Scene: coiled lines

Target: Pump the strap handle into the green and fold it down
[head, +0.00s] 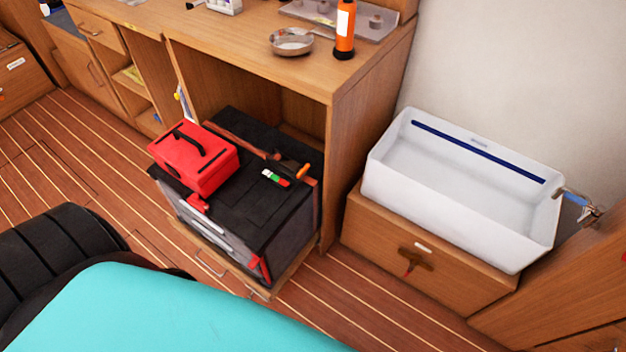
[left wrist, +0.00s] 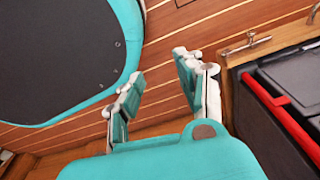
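A black box (head: 250,217) sits on a pulled-out wooden shelf in the cabinet's open bay. A brown-red strap (head: 240,143) runs along the back of its top. A dark lever with an orange tip (head: 303,171), seemingly the strap handle, lies near the right back corner; its exact angle is unclear. A small white, green and red gauge strip (head: 275,178) is on the top; no pointer can be made out. My left gripper (left wrist: 158,88) is open and empty in the left wrist view, over the floor, left of the black box (left wrist: 262,130). My right gripper is out of view.
A red case (head: 195,160) with a black handle stands on the box's left part. The cabinet wall (head: 360,115) rises close on the right. A white basin (head: 465,185) stands on a drawer unit beyond it. Striped wooden floor (head: 60,140) is clear at left.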

